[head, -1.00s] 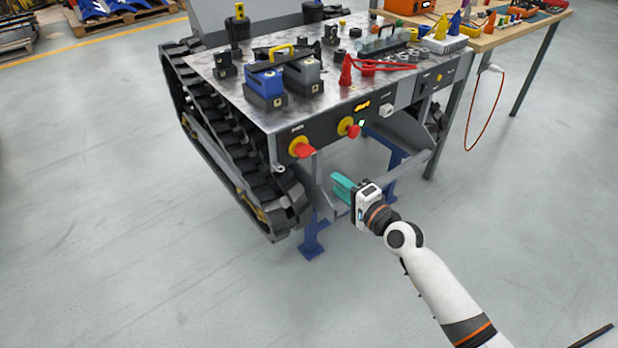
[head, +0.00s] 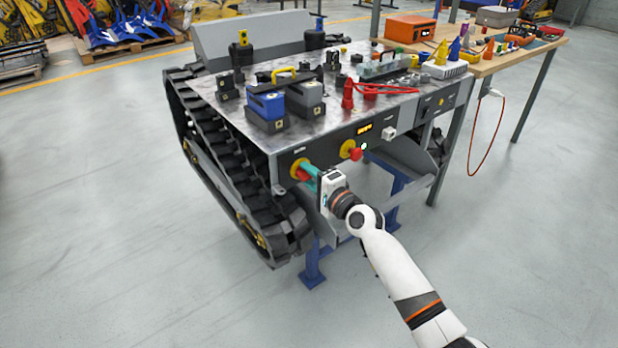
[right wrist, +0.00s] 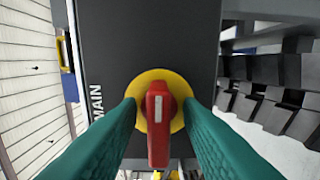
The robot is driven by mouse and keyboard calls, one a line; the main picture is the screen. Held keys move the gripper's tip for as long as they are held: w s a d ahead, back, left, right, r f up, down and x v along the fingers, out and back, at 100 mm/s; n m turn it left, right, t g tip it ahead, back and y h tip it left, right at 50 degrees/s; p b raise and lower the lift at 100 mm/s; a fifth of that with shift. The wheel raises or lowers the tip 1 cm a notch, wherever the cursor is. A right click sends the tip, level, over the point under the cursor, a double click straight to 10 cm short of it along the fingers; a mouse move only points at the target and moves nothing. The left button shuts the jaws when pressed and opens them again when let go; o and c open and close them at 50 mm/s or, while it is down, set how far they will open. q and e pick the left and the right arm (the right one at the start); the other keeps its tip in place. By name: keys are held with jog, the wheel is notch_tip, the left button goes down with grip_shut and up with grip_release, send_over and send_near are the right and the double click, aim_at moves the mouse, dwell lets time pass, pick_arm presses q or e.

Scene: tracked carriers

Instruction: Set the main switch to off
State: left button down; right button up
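The main switch is a red handle (right wrist: 158,140) on a round yellow plate (right wrist: 150,78), beside the lettering MAIN on the dark panel. In the head view the yellow plate (head: 296,166) is at the left of the carrier's front panel, and the handle is partly covered by my fingers. My right gripper (head: 309,174) is at the switch. My left gripper is not in view.
The carrier's black track (head: 215,150) is to the left. Blue and grey blocks (head: 268,106) stand on the carrier top. A workbench (head: 500,42) is behind right.

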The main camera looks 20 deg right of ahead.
jog(key=shift+w, duration=0.1)
grip_shut()
